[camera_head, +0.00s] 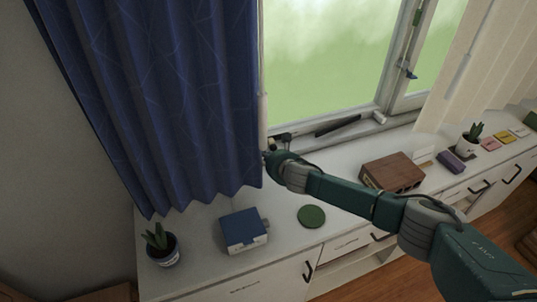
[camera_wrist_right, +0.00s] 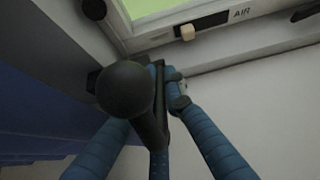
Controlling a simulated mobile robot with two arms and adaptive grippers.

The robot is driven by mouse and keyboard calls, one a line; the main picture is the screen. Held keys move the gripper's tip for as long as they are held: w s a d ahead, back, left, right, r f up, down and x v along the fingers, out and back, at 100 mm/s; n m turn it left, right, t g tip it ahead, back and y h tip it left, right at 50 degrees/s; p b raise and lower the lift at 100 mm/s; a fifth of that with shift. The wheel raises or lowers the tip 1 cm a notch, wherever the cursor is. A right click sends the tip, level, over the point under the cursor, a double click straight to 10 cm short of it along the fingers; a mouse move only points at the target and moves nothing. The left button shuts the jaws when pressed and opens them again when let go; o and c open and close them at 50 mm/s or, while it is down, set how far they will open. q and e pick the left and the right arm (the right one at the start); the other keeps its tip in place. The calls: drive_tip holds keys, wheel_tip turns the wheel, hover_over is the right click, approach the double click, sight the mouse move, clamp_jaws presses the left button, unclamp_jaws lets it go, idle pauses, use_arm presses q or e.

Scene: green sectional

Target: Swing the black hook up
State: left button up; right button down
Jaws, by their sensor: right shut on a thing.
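The black hook (camera_wrist_right: 125,88) has a round dark knob on a dark stalk and fills the middle of the right wrist view. My right gripper (camera_head: 272,160) is at the curtain's right edge, below the left end of the window sill. In the right wrist view its blue fingers (camera_wrist_right: 165,90) are closed around the hook's stalk. My left gripper is not in view.
The dark blue curtain (camera_head: 170,100) hangs beside the gripper. A window vent strip marked AIR (camera_wrist_right: 238,14) with a beige knob (camera_wrist_right: 188,32) is just above. The white cabinet top (camera_head: 285,240) holds a blue box (camera_head: 243,230), green disc (camera_head: 311,216), brown box (camera_head: 392,172) and plants.

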drive_tip(key=shift+w+r+g, duration=0.15)
drive_tip(key=shift+r+g, duration=0.1)
drive_tip(key=shift+g, duration=0.25)
drive_tip(key=c, duration=1.8)
unclamp_jaws()
drive_tip(key=v, duration=1.2)
drive_tip(key=shift+a, duration=0.1)
drive_tip(key=shift+s+f+v, duration=0.2)
drive_tip(key=shift+f+v, duration=0.05)
drive_tip(key=shift+v, duration=2.05)
drive_tip(key=shift+s+f+v, duration=0.15)
drive_tip(key=shift+f+v, duration=0.1)
drive_tip(key=shift+v, duration=2.05)
drive_tip(key=shift+s+f+v, duration=0.2)
drive_tip(key=shift+v, duration=2.1)
drive_tip(key=shift+a, duration=0.1)
